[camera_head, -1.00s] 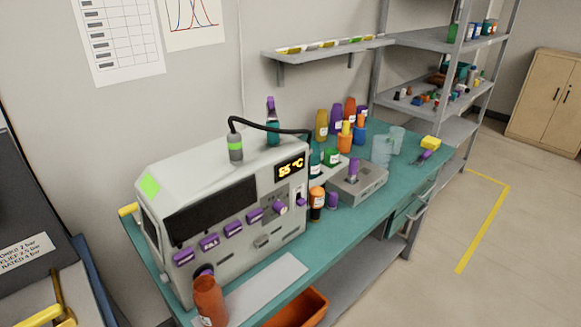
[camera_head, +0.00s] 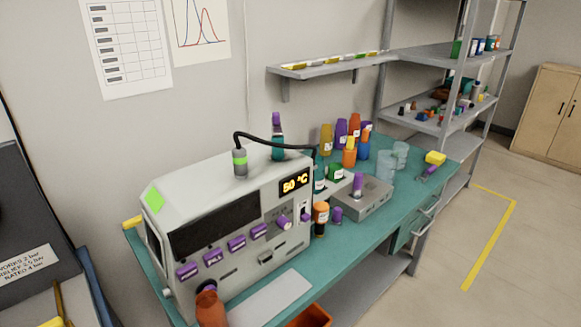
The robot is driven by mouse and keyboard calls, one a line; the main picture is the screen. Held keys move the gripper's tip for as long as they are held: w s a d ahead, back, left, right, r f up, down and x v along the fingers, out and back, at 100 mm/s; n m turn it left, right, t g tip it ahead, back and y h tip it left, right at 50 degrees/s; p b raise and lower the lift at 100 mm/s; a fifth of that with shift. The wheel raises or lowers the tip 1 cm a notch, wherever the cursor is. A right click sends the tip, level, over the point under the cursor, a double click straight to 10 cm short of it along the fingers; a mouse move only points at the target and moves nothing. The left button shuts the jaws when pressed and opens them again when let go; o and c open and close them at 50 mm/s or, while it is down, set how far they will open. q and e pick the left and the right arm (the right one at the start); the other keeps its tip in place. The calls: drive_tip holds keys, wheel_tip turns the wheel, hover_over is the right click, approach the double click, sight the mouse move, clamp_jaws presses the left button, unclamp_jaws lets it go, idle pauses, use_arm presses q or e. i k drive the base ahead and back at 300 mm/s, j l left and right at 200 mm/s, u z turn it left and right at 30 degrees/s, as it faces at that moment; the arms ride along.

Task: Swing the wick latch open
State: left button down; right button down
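The grey-white particle classifier (camera_head: 240,192) stands on the teal bench, with a dark window (camera_head: 215,223) and a display (camera_head: 294,184) that seems to read 50 °C. Its front carries a row of purple labelled tabs (camera_head: 237,243), a purple-ended knob (camera_head: 284,222), and a small grey catch (camera_head: 265,258) low on the panel. I cannot tell which of these parts is the wick latch. A black cable arches from a grey-green plug (camera_head: 240,162) on top. Neither of my grippers is in view.
An orange-brown bottle (camera_head: 211,309) stands before the classifier's left end. An amber bottle (camera_head: 320,219) and a grey box (camera_head: 362,201) stand to its right, with several coloured bottles behind. A pale mat (camera_head: 262,299) and an orange bin (camera_head: 309,317) lie in front.

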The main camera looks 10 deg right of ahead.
sight(277, 128)
drive_tip(key=i+l+u, duration=0.1)
drive_tip(key=l, duration=0.35)
drive_tip(key=i+l+u, duration=0.1)
drive_tip(key=l, duration=0.35)
drive_tip(key=i+l+u, duration=0.1)
drive_tip(key=l, duration=0.4)
drive_tip(key=i+l+u, duration=0.1)
drive_tip(key=l, duration=0.35)
